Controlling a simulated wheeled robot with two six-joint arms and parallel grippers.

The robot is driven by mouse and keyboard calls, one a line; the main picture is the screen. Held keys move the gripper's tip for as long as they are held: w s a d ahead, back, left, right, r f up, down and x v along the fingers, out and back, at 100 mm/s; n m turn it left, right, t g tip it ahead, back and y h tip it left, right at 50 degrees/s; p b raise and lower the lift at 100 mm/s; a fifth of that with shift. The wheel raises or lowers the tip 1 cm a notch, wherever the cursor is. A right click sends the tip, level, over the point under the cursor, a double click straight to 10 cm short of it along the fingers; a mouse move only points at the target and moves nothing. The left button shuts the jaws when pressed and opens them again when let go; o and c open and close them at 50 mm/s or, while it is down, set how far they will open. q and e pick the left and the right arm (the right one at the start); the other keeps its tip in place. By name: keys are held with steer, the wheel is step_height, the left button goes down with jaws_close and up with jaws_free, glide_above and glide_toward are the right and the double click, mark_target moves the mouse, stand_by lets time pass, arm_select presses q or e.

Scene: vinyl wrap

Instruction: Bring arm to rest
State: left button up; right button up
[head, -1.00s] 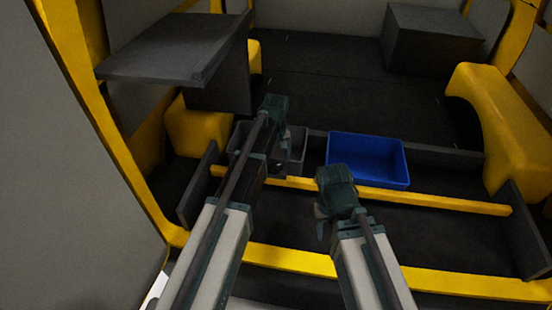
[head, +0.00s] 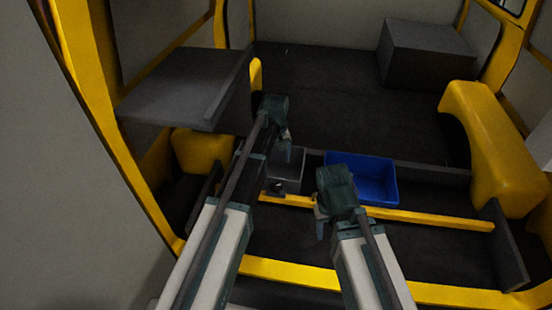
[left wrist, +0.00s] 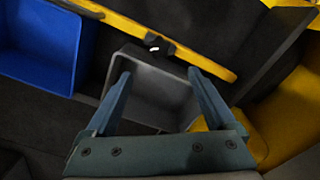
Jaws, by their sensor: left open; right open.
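My left gripper (head: 286,148) is above the grey bin (head: 316,168) in the head view. In the left wrist view its two fingers (left wrist: 158,74) stand wide apart with nothing between them, and the grey bin (left wrist: 158,98) lies below them. My right gripper (head: 321,222) is over the dark floor in front of the blue bin (head: 372,182). It holds nothing that I can see, and its fingers are partly hidden behind its own body.
A yellow bar (head: 430,217) runs across in front of the bins. A small dark object (left wrist: 155,43) is at the grey bin's edge by the bar. A grey shelf (head: 180,85) is at left, a grey box (head: 425,55) at back right. The dark floor behind is clear.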

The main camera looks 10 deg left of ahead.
stand_by(0.3)
arm_select(q)
steer(key=s+d+m, duration=0.2)
steer(key=s+m, duration=0.1)
steer(key=s, duration=0.5)
steer(key=s+d+m, duration=0.3)
steer(key=s, duration=0.5)
steer(key=s+d+m+y, duration=0.1)
steer(key=s+m, duration=0.3)
steer(key=s, duration=0.5)
steer(key=shift+d, duration=0.9)
